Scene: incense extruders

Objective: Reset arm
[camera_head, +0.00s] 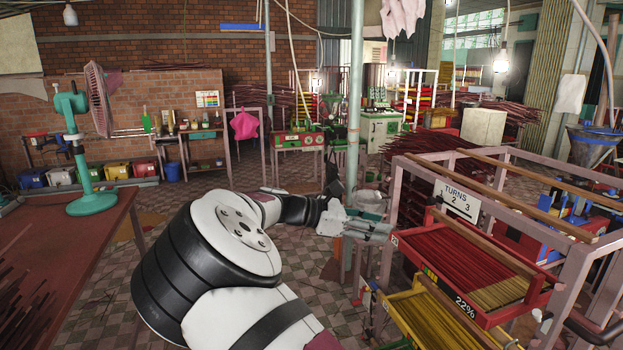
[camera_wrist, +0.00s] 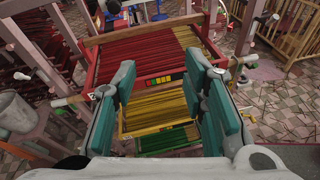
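My gripper (camera_wrist: 165,105) is open and empty in the wrist view, its two teal-padded fingers spread apart over the incense trays. In the head view my arm reaches forward and right, and my gripper (camera_head: 372,229) sits just left of the rack. A red tray (camera_head: 470,268) of red and tan incense sticks is on the rack; it also shows in the wrist view (camera_wrist: 88,72). A yellow tray (camera_head: 425,315) of sticks sits below it, seen between the fingers in the wrist view. A green tray (camera_wrist: 165,153) is lowest. I cannot tell whether the fingers touch any tray.
A pink metal rack (camera_head: 572,249) with wooden bars fills the right side. A red-brown table (camera_head: 75,235) with a teal fan (camera_head: 92,197) stands at the left. A vertical pole (camera_head: 355,100) rises behind my gripper. Tiled floor (camera_head: 190,188) is open at the centre left.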

